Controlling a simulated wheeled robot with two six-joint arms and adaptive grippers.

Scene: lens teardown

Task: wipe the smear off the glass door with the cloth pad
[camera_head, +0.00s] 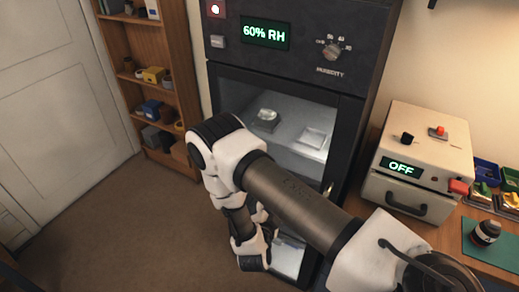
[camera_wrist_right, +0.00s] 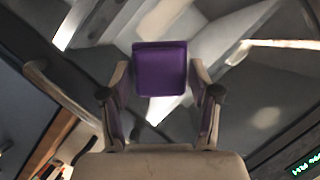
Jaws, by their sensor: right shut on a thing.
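The purple cloth pad (camera_wrist_right: 160,70) is in my right gripper (camera_wrist_right: 161,96) in the right wrist view, with one finger on each side of it. The pad faces the glass door, but I cannot tell whether it touches the glass. The glass door (camera_head: 236,92) is the dark-framed front of the tall cabinet in the head view. My right arm covers its lower part and hides the pad there. A faint pale patch (camera_wrist_right: 265,117) shows right of the pad in the wrist view; I cannot tell whether it is the smear or a reflection. My left gripper is not in view.
The cabinet display (camera_head: 265,33) reads 60% RH. Lit dishes sit behind the glass. A white box (camera_head: 418,155) marked OFF stands on the wooden bench at right, near a dark jar (camera_head: 485,233). A bookshelf (camera_head: 150,80) stands at left, with open floor before it.

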